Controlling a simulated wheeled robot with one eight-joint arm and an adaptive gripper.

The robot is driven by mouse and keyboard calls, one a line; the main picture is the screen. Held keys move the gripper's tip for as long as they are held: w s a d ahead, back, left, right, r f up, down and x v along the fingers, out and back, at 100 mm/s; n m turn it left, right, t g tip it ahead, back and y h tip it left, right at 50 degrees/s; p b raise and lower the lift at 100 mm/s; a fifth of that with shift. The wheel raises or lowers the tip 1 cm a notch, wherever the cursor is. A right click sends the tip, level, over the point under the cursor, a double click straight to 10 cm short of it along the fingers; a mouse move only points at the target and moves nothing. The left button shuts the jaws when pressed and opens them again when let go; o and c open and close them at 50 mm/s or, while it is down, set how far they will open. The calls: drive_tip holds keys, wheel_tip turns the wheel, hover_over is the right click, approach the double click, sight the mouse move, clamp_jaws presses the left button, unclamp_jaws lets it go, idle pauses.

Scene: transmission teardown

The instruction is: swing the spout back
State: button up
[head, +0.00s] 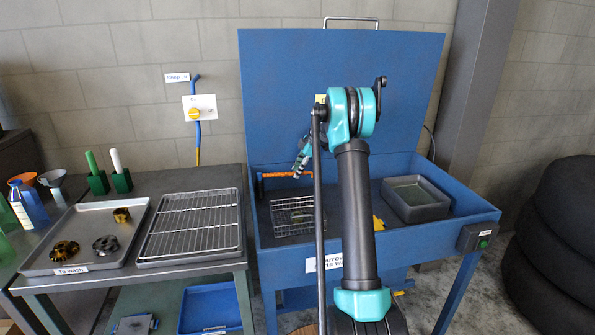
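The parts washer (482,218) is a blue sink on legs with its lid raised. An orange bar (283,175), which looks like the spout, runs sideways from a dark upright at the sink's left wall toward the middle. My gripper (299,172) is at the right end of this bar, pointing down over the sink. It is small and partly behind my arm, so I cannot tell whether its fingers are open or shut, or whether they touch the bar.
In the sink are a wire basket (293,228) below my gripper and a grey tub (416,199) on the right. The raised lid (285,90) stands close behind my arm. A bench on the left holds a tray of metal parts (97,269) and a wire rack (190,226).

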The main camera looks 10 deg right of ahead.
drive_tip(key=v, duration=1.1)
drive_tip(key=shift+d+r, duration=0.15)
drive_tip(key=shift+r, duration=0.2)
drive_tip(key=shift+s, duration=0.15)
